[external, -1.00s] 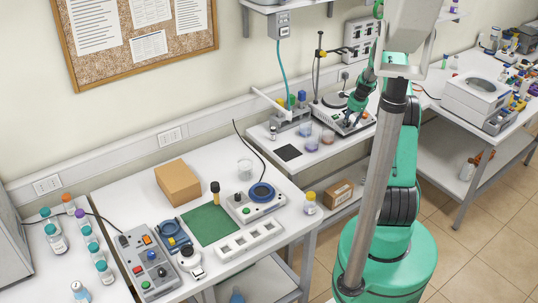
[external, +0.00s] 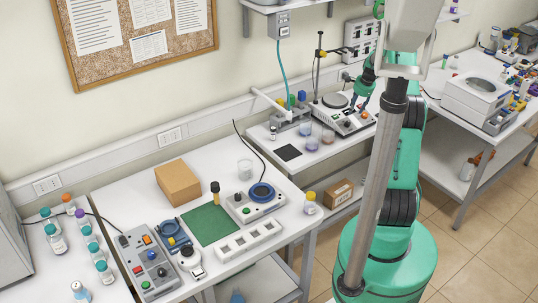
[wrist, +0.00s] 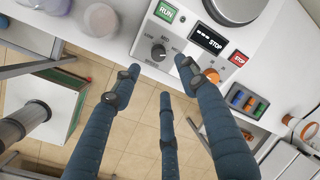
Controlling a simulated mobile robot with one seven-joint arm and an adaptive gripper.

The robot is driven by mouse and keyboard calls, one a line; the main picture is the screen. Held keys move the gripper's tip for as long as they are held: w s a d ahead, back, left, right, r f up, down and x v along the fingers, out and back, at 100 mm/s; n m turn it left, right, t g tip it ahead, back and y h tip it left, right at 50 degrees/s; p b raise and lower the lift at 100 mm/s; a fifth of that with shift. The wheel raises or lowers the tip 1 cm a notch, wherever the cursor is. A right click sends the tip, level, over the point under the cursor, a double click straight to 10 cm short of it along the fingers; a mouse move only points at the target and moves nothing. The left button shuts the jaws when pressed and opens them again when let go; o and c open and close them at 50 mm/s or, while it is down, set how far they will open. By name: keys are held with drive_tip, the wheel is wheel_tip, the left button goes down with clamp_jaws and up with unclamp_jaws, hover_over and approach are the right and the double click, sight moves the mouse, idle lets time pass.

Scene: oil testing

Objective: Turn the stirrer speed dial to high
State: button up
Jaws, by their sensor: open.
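The stirrer (external: 327,112) is a white unit with a round top plate, on the back bench in the external view. In the wrist view its front panel (wrist: 190,62) shows a grey dial (wrist: 158,52) with small labels around it. I cannot tell for sure which label the dial points to. My gripper (wrist: 160,78) has its blue fingers spread, with nothing between them. In the external view my gripper (external: 358,104) is above the right part of the stirrer.
The panel also has a green RUN button (wrist: 166,11), a dark display (wrist: 208,38), a red STOP button (wrist: 239,58) and an orange knob (wrist: 211,75). Beakers (external: 312,142) stand in front of the stirrer.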

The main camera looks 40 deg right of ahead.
sight(348, 122)
drive_tip(key=shift+s+r, duration=0.15)
drive_tip(key=shift+r, duration=0.4)
drive_tip(key=shift+s+d+r+n+y+b, duration=0.1)
drive_tip(key=shift+d+r+n+y+b, duration=0.2)
drive_tip(key=shift+n+b, duration=1.1)
drive_tip(key=shift+s+d+r+n+y+b, duration=0.1)
drive_tip(key=shift+d+r+n+y+b, duration=0.25)
drive_tip(key=shift+n+b, duration=1.05)
drive_tip(key=shift+d+r+n+y+b, duration=0.15)
drive_tip(key=shift+r+n+b, duration=0.25)
drive_tip(key=shift+n+b, duration=1)
drive_tip(key=shift+f, duration=0.1)
drive_tip(key=b+x, duration=0.1)
drive_tip(key=x, duration=1.2)
drive_tip(key=shift+f+b, duration=0.3)
drive_tip(key=shift+f, duration=0.05)
